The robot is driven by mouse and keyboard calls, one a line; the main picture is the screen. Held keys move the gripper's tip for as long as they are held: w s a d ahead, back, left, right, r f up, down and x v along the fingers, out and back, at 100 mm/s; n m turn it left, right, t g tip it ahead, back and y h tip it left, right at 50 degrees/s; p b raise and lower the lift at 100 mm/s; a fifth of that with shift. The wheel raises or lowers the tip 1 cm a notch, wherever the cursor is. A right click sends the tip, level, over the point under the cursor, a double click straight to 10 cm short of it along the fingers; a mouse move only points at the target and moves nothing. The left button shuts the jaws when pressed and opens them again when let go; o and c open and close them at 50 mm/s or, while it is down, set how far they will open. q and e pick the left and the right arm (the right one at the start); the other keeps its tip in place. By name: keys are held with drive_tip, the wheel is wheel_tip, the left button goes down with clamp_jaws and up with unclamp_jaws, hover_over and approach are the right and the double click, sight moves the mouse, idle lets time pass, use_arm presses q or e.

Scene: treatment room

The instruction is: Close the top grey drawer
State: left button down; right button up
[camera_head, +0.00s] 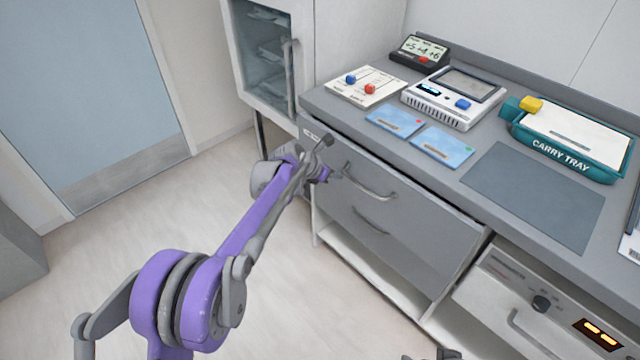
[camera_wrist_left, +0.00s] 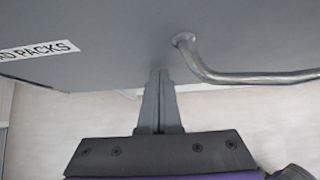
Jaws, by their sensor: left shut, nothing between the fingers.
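The grey drawer unit stands under the counter, and its top drawer front (camera_head: 410,205) has a curved metal handle (camera_head: 368,184). A second handle (camera_head: 370,222) shows lower down. From the head view I cannot tell how far the top drawer stands out. My left gripper (camera_head: 326,172) is at the left end of the front, beside the upper handle. In the left wrist view the gripper fingers (camera_wrist_left: 158,100) are shut and empty, pointing at the grey front (camera_wrist_left: 120,35), left of a handle (camera_wrist_left: 240,77). Contact is unclear. A dark part at the bottom edge may be my right gripper (camera_head: 435,355), mostly cut off.
The counter holds a carry tray (camera_head: 565,150), a white device (camera_head: 452,100), blue cards (camera_head: 443,146), a board with knobs (camera_head: 365,87) and a grey mat (camera_head: 535,195). A glass cabinet (camera_head: 265,50) stands behind left. An open shelf (camera_head: 370,265) lies below. Left floor is clear.

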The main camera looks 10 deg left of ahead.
use_arm(q)
drive_tip(key=w+d, duration=0.3)
drive_tip(key=w, duration=0.1)
drive_tip(key=shift+w+d, duration=0.35)
drive_tip(key=shift+w, duration=0.05)
drive_tip(key=shift+w+d+r, duration=0.15)
drive_tip(key=shift+w, duration=0.05)
use_arm(e)
drive_tip(key=shift+w+d+r, duration=0.2)
drive_tip(key=shift+r, duration=0.05)
